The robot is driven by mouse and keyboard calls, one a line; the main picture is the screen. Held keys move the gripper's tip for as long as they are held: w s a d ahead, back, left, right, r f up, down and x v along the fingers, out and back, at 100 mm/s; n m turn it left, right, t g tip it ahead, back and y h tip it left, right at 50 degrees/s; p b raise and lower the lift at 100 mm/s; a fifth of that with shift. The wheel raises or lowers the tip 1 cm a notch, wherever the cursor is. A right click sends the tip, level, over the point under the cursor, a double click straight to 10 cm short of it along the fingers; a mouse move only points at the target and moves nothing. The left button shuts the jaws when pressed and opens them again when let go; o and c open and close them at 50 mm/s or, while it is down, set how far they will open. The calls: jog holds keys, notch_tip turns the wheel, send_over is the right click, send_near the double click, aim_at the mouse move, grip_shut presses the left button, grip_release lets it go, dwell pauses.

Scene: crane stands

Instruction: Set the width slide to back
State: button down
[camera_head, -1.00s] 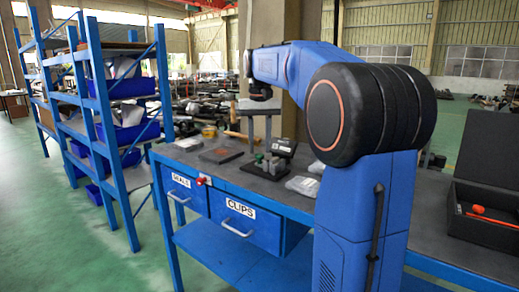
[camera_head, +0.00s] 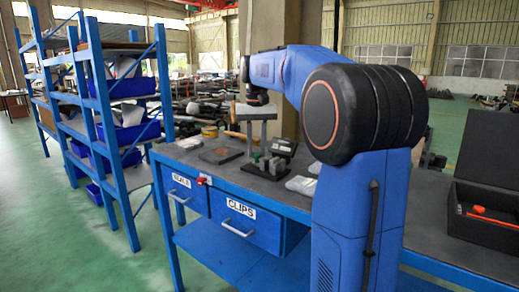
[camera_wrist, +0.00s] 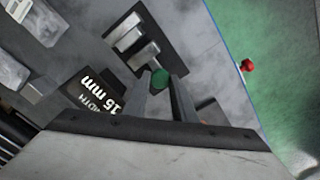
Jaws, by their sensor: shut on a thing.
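The slide's green knob (camera_wrist: 159,79) shows in the wrist view between the tips of my gripper (camera_wrist: 163,88), which is shut on it. The knob belongs to a dark fixture with pale metal blocks (camera_wrist: 139,44).
The blue bench has a dark top and drawers labelled SEALS (camera_head: 181,182) and CLIPS (camera_head: 240,209). A dark plate (camera_head: 221,155) lies left of the fixture, and a pale packet (camera_head: 301,185) lies to its right. An open black case (camera_head: 485,225) stands at the right.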

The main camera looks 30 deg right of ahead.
jog(key=shift+w+a, duration=0.3)
jog(key=shift+w, duration=0.55)
jog(key=shift+w+a, duration=0.25)
jog(key=shift+w, duration=0.55)
jog(key=shift+r, duration=0.1)
jog(key=c, duration=1.7)
grip_release()
jog(key=shift+w, duration=0.1)
jog(key=shift+c, duration=0.2)
notch_tip(320, 180, up, 17)
jog(key=shift+r, duration=0.15)
jog(key=shift+a, duration=0.1)
